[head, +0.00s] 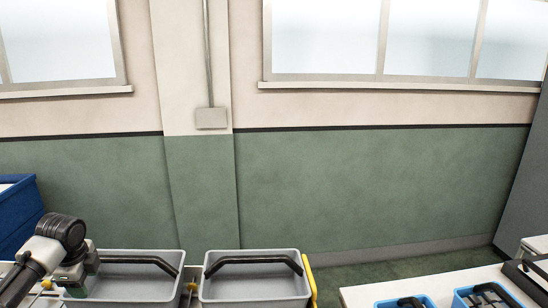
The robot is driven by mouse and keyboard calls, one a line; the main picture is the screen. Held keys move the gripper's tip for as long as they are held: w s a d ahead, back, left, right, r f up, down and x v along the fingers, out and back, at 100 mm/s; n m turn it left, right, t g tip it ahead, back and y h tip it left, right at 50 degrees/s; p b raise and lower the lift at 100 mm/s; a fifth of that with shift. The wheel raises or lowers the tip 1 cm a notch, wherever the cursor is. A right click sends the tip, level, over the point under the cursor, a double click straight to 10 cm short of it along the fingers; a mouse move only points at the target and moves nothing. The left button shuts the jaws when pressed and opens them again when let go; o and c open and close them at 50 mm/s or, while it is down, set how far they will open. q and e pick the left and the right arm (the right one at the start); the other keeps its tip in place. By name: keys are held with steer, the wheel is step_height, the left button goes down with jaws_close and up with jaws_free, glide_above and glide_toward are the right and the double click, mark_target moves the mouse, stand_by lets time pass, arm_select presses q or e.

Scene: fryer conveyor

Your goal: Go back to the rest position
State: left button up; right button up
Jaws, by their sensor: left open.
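My left gripper (76,280) is at the lower left, at the end of my white and black arm. It is by the left side of a grey bin (135,289) with a black handle. Its fingers are small and partly hidden, and I see nothing held in them. I cannot tell whether it touches the bin. My right gripper does not show in the head view.
A second grey bin (255,288) stands to the right, with a yellow part (309,283) beside it. Blue baskets (488,296) sit on a white table (375,292) at the lower right. A blue container (17,215) stands at the left. Green floor shows between bin and table.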

arm_select(q)
steer(key=s+d+f+n+h, duration=0.1)
steer(key=s+d+f+n, duration=0.1)
steer(key=s+d+f, duration=0.7)
steer(key=s+d+f+n, duration=0.1)
steer(key=s+d+f, duration=0.3)
steer(key=d+f, duration=0.5)
steer(key=s+d+r+n+t, duration=0.1)
steer(key=s+d+r+n, duration=0.2)
steer(key=s+n, duration=0.55)
steer(key=s+d+r+n+t, duration=0.1)
steer(key=s+d+r+n, duration=0.2)
steer(key=s, duration=1)
step_height(320, 180, down, 30)
steer(key=f+g+b, duration=0.1)
steer(key=g+b, duration=0.1)
steer(key=b, duration=0.1)
steer(key=s+a+f+g+b, duration=0.1)
steer(key=s+a+f+b, duration=0.1)
steer(key=s+f, duration=1.4)
step_height(320, 180, down, 2)
steer(key=shift+s+b, duration=0.4)
steer(key=shift+b, duration=0.05)
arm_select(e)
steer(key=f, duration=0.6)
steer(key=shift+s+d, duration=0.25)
